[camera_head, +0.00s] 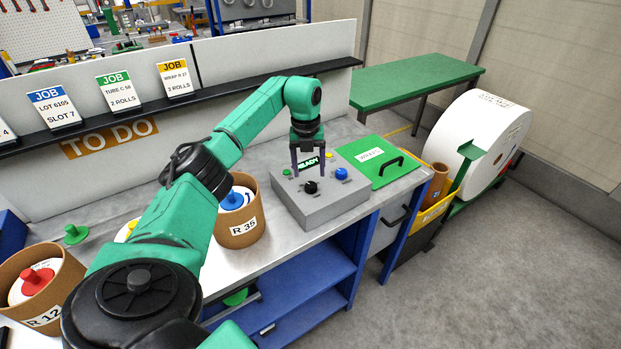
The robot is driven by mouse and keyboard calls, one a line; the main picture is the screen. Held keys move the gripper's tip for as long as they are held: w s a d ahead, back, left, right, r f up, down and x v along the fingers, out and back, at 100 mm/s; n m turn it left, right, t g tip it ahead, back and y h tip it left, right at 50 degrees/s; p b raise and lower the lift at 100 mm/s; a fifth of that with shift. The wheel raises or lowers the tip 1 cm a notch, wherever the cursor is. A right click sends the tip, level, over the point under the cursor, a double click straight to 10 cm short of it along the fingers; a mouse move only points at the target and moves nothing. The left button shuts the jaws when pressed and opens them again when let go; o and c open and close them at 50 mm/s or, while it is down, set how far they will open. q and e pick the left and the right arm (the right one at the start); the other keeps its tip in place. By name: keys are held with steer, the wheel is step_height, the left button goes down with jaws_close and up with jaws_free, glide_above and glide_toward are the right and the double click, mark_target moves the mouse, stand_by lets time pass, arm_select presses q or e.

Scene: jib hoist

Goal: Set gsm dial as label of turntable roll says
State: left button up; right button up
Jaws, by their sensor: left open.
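A grey control box (327,205) sits on the bench, with a lit display reading READY (308,163). A black dial (310,187) is on its sloped top, beside a blue knob (341,173). My left gripper (309,173) points down over the box with its fingers apart, just above or around the black dial; I cannot tell whether they touch it. A large white roll (471,146) lies on a green stand at the right. Print shows on its top, too small to read. My right gripper is not in view.
A green panel with a black handle (376,158) lies right of the box. Cardboard tubs marked R 35 (245,226) and R 12 (42,318) stand on the bench at left. Job cards (119,92) stand on a dark shelf behind. A green table (415,80) stands beyond.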

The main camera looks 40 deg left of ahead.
mark_target(311, 184)
arm_select(q)
steer(key=f, duration=0.4)
steer(key=shift+d+f+p, duration=0.15)
steer(key=shift+d+p, duration=0.05)
steer(key=shift+p, duration=0.2)
steer(key=shift+w+f, duration=0.1)
steer(key=shift+f, duration=0.15)
jaws_close()
steer(key=shift+m, duration=0.5)
steer(key=m+b, duration=0.1)
steer(key=m, duration=0.2)
steer(key=shift+m, duration=0.3)
steer(key=m, duration=0.4)
steer(key=shift+r, duration=0.1)
steer(key=shift+w+m, duration=0.1)
steer(key=shift+m, duration=0.2)
